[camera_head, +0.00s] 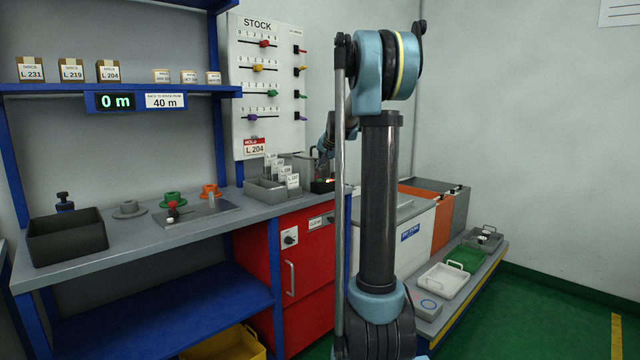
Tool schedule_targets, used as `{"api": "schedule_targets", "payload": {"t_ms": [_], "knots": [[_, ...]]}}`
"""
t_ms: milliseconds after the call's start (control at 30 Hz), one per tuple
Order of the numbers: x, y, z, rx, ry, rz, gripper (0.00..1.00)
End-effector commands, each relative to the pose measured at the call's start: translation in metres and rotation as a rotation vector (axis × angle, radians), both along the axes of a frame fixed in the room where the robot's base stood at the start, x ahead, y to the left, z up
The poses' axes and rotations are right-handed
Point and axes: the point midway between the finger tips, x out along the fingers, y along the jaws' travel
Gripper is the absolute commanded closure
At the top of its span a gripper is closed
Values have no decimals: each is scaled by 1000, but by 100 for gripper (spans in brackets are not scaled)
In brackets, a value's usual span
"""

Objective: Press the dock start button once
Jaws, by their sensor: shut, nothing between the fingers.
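My arm stands upright in front of the camera and hides part of the scene behind it. My gripper (321,168) is small and partly hidden behind my arm, over the right end of the bench. It is shut and empty. Below it is a dark box (322,187) with a small glowing light on top. I cannot tell whether they touch. No label shows which part is the dock start button.
The grey bench (150,248) carries a dark bin (67,237), coloured spools and a grey tray (270,190) of labelled cards. A STOCK board (268,85) stands behind. Red cabinets (262,262) are below. A white tray (443,280) sits on the low shelf. Green floor is free at right.

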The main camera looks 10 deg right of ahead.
Motion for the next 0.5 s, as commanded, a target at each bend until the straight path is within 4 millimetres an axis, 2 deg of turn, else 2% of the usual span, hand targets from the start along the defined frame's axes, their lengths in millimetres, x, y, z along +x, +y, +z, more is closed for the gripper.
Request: {"api": "schedule_targets", "payload": {"t_ms": [300, 500], "knots": [[0, 0, 23, 0, 0, 0, 100], [0, 0, 27, 0, 0, 0, 100]]}}
